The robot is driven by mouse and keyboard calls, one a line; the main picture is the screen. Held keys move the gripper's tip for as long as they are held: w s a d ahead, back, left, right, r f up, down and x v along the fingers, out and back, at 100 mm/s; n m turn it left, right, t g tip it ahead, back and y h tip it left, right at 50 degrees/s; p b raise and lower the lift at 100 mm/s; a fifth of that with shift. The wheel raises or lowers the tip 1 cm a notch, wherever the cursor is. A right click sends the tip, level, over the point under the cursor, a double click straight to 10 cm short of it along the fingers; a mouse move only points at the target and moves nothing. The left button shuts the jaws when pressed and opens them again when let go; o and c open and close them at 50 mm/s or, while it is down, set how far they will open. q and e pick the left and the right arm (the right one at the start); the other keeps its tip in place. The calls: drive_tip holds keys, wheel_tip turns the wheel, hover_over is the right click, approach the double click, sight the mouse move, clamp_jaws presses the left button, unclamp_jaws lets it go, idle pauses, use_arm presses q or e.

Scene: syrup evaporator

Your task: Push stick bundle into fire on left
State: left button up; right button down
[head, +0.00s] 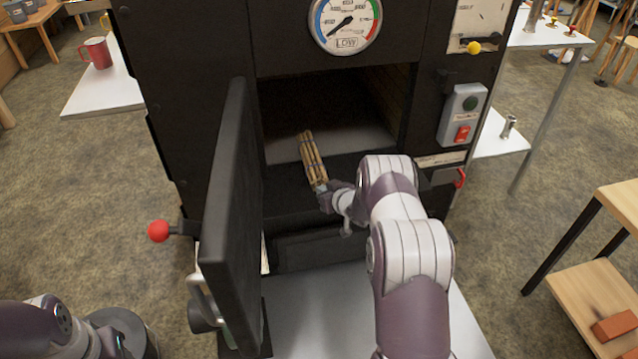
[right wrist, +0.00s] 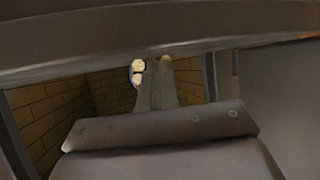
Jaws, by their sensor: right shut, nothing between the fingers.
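The stick bundle (head: 312,155) is a narrow sheaf of pale sticks lying in the mouth of the open firebox (head: 335,105), its far end over the light floor inside. My right gripper (head: 322,188) is shut and empty at the bundle's near end. I cannot tell whether it touches the sticks. In the right wrist view, pale round stick ends (right wrist: 138,68) show beside my shut fingers (right wrist: 157,82), with brick walls behind. No flames show in the part of the firebox I see. My left gripper is not in view.
The black firebox door (head: 232,200) stands open on the left, with a red-knobbed lever (head: 159,231) beside it. A temperature gauge (head: 345,22) is above the opening. A switch box (head: 463,115) and a red handle (head: 460,178) are on the right.

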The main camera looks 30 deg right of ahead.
sight(319, 177)
drive_tip(key=w+b, duration=0.1)
drive_tip(key=w, duration=0.1)
drive_tip(key=w+d+b, duration=0.1)
drive_tip(key=w, duration=0.1)
drive_tip(key=shift+w+f, duration=0.15)
drive_tip(key=shift+w, duration=0.05)
drive_tip(key=shift+w+d+b, duration=0.2)
drive_tip(key=shift+w+b, duration=0.25)
drive_tip(key=shift+w, duration=0.4)
drive_tip(key=s+a+r+p, duration=0.2)
drive_tip(key=s+r+p, duration=0.2)
drive_tip(key=s+p, duration=0.5)
drive_tip(key=s, duration=0.2)
drive_tip(key=shift+s+a+r, duration=0.15)
drive_tip(key=shift+s+a, duration=0.2)
drive_tip(key=shift+a, duration=0.05)
drive_tip(key=shift+p, duration=0.3)
